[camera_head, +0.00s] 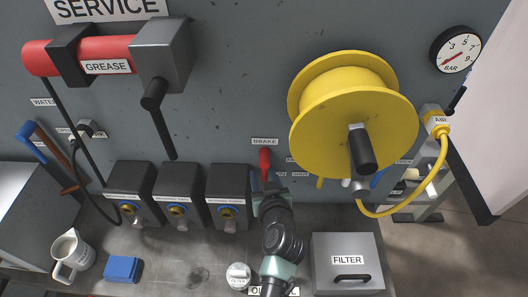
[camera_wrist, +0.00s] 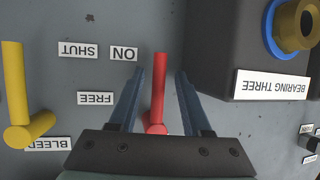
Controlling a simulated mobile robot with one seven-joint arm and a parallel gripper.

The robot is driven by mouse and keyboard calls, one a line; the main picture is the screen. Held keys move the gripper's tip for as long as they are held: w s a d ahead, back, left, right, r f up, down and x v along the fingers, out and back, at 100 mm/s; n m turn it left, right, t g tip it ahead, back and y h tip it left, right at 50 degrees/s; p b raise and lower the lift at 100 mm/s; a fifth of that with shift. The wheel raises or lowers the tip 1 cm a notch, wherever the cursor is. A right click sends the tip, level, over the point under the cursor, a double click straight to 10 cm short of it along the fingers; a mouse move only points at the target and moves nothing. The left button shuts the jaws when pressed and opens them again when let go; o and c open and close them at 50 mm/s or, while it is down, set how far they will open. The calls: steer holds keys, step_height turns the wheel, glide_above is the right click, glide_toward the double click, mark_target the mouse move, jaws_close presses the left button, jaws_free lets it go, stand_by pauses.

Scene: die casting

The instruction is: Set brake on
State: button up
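The red brake lever (camera_head: 264,158) is on the grey wall panel under the BRAKE label (camera_head: 264,141). In the wrist view, which is upside down, the red lever (camera_wrist: 158,85) runs from a pivot near the gripper's palm towards the top of the picture. The ON label (camera_wrist: 123,54) is left of its free end and the FREE label (camera_wrist: 96,98) is left of its pivot end. My gripper (camera_wrist: 158,75) is open, with one finger on each side of the lever and a gap to both. In the head view my gripper (camera_head: 268,187) partly hides the lever.
A dark box labelled BEARING THREE (camera_wrist: 272,85) is close beside the fingers. A yellow lever (camera_wrist: 15,90) is on the other side, near SHUT and BLEED labels. The yellow hose reel (camera_head: 340,110) sticks out right of the arm. A FILTER box (camera_head: 347,280) is on the bench.

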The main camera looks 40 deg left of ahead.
steer(key=b+v, duration=0.2)
steer(key=v, duration=1.1)
stand_by(0.4)
